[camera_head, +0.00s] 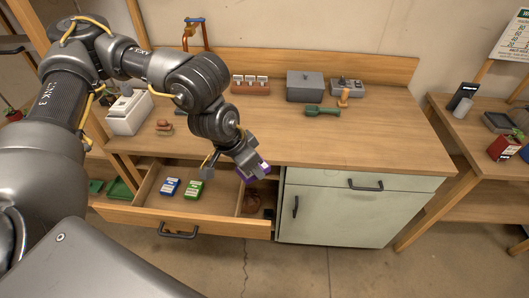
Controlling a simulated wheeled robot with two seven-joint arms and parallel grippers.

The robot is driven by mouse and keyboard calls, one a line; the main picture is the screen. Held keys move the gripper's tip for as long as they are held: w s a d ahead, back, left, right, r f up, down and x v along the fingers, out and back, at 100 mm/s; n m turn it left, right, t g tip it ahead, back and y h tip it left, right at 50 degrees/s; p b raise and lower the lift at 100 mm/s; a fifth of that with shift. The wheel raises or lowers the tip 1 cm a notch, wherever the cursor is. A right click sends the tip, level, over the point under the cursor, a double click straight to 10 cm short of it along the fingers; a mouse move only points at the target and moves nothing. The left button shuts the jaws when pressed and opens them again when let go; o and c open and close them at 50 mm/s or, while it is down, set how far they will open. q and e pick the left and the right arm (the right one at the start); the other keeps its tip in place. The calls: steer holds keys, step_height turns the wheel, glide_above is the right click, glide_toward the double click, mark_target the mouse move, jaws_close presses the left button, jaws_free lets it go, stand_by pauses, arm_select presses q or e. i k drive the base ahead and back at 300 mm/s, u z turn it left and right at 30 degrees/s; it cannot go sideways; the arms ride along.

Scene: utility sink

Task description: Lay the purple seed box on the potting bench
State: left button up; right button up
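My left gripper (254,168) is shut on the purple seed box (264,167), just in front of the bench's front edge and above the right part of the open drawer. Only small purple parts of the box show around the fingers; the rest is hidden by them. The potting bench (330,142) is a wide wooden top with a low back board. My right gripper is not in view.
The open drawer (130,213) holds a blue box (170,187) and a green box (194,189). At the back of the bench are a grey box (304,86), a seed rack (250,86) and a green tool (322,111). The bench's front middle and right are clear.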

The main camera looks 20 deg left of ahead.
mark_target(289, 137)
steer(key=z, duration=1.6)
steer(key=i, duration=1.75)
steer(key=u, duration=2.2)
